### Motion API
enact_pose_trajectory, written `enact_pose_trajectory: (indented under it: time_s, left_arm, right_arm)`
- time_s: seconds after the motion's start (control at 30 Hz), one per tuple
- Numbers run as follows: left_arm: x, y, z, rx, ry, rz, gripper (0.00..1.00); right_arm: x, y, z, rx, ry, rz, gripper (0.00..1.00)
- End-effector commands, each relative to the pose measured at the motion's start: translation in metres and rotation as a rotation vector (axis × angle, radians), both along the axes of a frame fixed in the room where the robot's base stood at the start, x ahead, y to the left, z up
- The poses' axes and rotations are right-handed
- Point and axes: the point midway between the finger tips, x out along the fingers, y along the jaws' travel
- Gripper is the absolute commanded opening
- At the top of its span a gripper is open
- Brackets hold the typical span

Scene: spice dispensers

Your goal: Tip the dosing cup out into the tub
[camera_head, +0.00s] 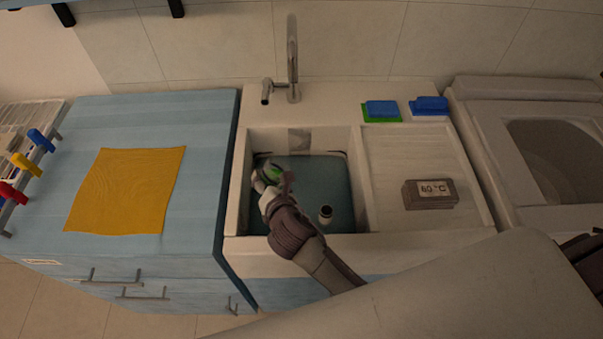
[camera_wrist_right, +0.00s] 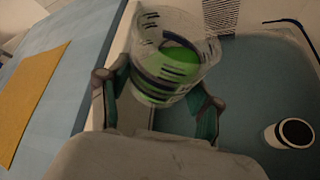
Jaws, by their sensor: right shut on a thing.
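My right gripper (camera_head: 270,180) is shut on the dosing cup (camera_head: 266,168) over the left part of the sink. In the right wrist view the cup (camera_wrist_right: 176,55) is clear, with dark marks and green liquid inside, and stands between the two fingers (camera_wrist_right: 163,82). It looks tilted there, with the liquid still in it. The blue-green tub (camera_head: 335,172) fills the sink basin under the gripper; the arm hides part of it. My left gripper is not in view.
A small light cylinder with a dark top (camera_head: 325,213) stands in the tub. A tap (camera_head: 292,60) rises behind the sink. Two sponges (camera_head: 381,109) lie at the back right. A "60 °C" block (camera_head: 430,194) sits on the drainboard. A yellow cloth (camera_head: 125,190) lies on the left counter.

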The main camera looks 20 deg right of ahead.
Motion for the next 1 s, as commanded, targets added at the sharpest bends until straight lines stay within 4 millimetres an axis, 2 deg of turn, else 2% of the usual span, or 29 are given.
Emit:
enact_pose_trajectory:
  time_s: [1.0]
  left_arm:
    - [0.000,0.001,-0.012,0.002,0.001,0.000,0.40]
  right_arm:
    - [0.000,-0.004,0.008,0.137,-0.003,0.000,0.23]
